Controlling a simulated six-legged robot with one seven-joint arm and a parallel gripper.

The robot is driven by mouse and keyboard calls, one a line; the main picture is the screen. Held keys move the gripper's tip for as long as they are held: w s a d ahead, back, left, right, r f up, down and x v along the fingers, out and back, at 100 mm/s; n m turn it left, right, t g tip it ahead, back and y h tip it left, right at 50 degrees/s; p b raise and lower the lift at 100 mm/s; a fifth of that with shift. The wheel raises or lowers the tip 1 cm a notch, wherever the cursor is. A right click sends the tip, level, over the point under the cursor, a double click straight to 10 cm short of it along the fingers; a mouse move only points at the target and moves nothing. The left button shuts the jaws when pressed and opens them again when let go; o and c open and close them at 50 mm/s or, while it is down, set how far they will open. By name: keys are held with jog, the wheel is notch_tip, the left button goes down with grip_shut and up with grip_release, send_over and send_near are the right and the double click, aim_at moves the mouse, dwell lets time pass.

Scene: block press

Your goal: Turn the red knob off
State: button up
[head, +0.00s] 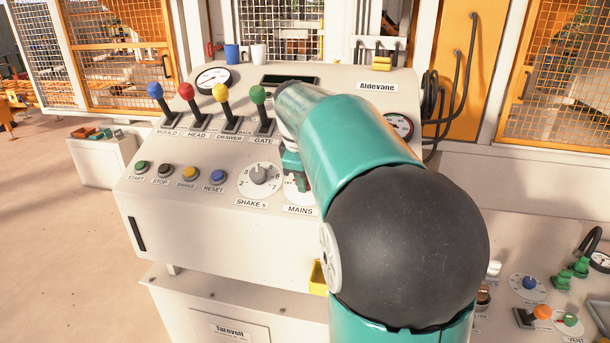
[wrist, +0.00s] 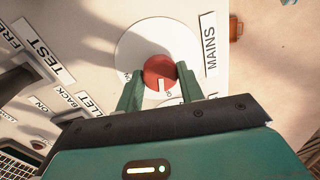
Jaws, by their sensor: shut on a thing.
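The red knob (wrist: 160,72) sits on a round white dial plate (wrist: 136,45) beside the MAINS label, seen in the wrist view. My gripper (wrist: 160,86) is at the knob, with one green finger on each side, shut on it. A white mark on the knob's near side points toward the gripper, by small lettering that is partly hidden. In the head view my gripper (head: 296,180) is at the MAINS dial on the sloping console, and my arm hides most of the knob and dial.
Left of MAINS is the grey SHAKE S dial (head: 259,174). A row of buttons (head: 188,174) lies further left. Upright levers with blue, red, yellow and green (head: 258,95) balls stand above. A yellow box (head: 318,278) is below the console's front edge.

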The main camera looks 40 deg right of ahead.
jog(key=shift+n, duration=1.3)
jog(key=o, duration=1)
jog(key=v, duration=1.4)
jog(key=shift+w+a, duration=0.1)
jog(key=shift+w, duration=0.05)
